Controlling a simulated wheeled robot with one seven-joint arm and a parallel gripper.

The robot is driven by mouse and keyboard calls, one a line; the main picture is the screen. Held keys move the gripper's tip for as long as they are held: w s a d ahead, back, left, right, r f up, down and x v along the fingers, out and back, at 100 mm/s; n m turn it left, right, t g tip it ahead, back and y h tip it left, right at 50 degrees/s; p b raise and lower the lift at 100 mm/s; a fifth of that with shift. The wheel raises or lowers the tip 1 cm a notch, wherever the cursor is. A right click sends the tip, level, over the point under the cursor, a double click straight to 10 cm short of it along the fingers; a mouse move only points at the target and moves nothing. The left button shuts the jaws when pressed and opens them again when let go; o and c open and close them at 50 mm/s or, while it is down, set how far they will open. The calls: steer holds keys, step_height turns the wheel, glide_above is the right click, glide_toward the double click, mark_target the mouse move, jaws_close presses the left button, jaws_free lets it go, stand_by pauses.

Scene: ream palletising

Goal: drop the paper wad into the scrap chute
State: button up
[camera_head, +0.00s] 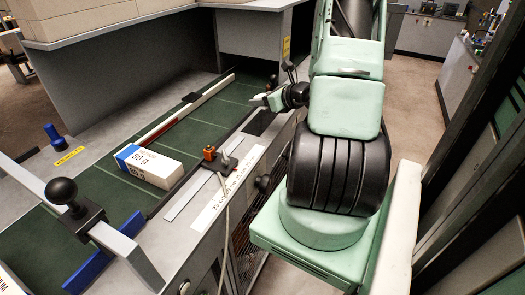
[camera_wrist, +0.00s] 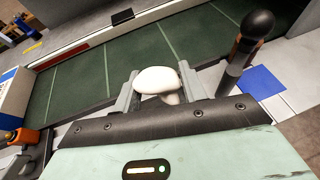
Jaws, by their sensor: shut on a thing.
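In the wrist view, my gripper (camera_wrist: 158,92) is shut on a smooth, rounded white thing, the paper wad (camera_wrist: 156,79). The wad sits between both fingers and its top shows above them. In the head view, my gripper (camera_head: 265,98) is held near the far right edge of the green bed, and the wad is too small there to make out clearly. A dark rectangular patch (camera_head: 261,122) lies on the grey ledge just below my gripper. I cannot tell whether it is the scrap chute. No labelled chute is in view.
A white and blue ream (camera_head: 150,165) lies on the green bed (camera_head: 60,205) by a long white bar (camera_head: 185,110). An orange-capped fitting (camera_head: 209,153) with a cable stands on the ledge. A black-knobbed arm (camera_head: 62,190) is at left. A black-knobbed lever (camera_wrist: 256,25) rises right of my gripper.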

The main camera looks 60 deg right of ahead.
step_height(320, 180, down, 2)
steer(key=shift+f+b, duration=0.15)
steer(key=shift+b, duration=0.3)
steer(key=o, duration=1)
steer(key=shift+s, duration=0.1)
steer(key=b+v, duration=0.5)
steer(key=v, duration=1.2)
steer(key=shift+s, duration=0.15)
